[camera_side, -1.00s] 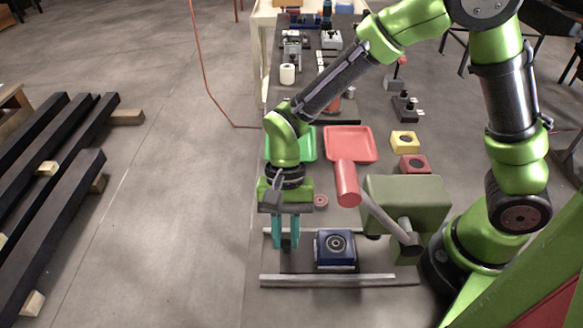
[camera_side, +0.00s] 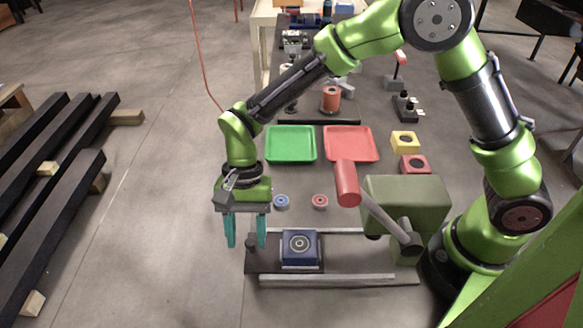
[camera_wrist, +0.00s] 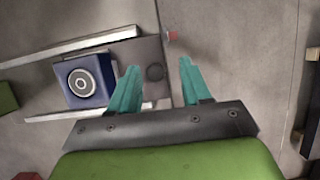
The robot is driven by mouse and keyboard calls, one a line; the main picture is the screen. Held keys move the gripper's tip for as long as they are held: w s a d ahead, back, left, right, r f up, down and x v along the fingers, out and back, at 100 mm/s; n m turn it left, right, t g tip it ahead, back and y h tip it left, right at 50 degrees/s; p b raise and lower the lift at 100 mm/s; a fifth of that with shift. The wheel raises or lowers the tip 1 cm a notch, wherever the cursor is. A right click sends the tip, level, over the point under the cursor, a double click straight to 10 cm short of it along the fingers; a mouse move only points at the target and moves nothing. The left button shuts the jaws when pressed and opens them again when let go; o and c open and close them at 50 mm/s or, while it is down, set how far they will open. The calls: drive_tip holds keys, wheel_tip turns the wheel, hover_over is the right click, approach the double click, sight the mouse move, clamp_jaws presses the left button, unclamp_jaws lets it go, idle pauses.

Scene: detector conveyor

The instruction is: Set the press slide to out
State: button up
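The press slide (camera_side: 262,262) is a dark plate between two pale rails. It carries a blue block with a round ring on top (camera_side: 300,246), which stands left of the press head, clear of it. The press (camera_side: 405,205) is an olive box with a red-ended lever (camera_side: 346,184).
Green (camera_side: 290,144) and red (camera_side: 349,143) trays lie behind the slide, with a blue disc (camera_side: 281,201) and a red disc (camera_side: 320,201) in front. Yellow (camera_side: 404,142) and red (camera_side: 415,164) blocks stand at right.

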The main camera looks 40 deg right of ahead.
drive_tip(key=v, duration=1.7)
drive_tip(key=shift+w+f, duration=0.1)
drive_tip(key=s+d+r+n+t, duration=0.2)
drive_tip(key=s+d+t, duration=0.3)
drive_tip(key=d, duration=0.4)
drive_tip(key=s+d+r+n+t+h, duration=0.1)
drive_tip(key=s+d+r+n+t, duration=0.1)
drive_tip(key=s+d+t, duration=0.3)
drive_tip(key=s+d+n, duration=0.1)
drive_tip(key=s+d, duration=0.2)
drive_tip(key=d, duration=0.2)
drive_tip(key=shift+s+d+r, duration=0.2)
drive_tip(key=shift+s+d, duration=0.05)
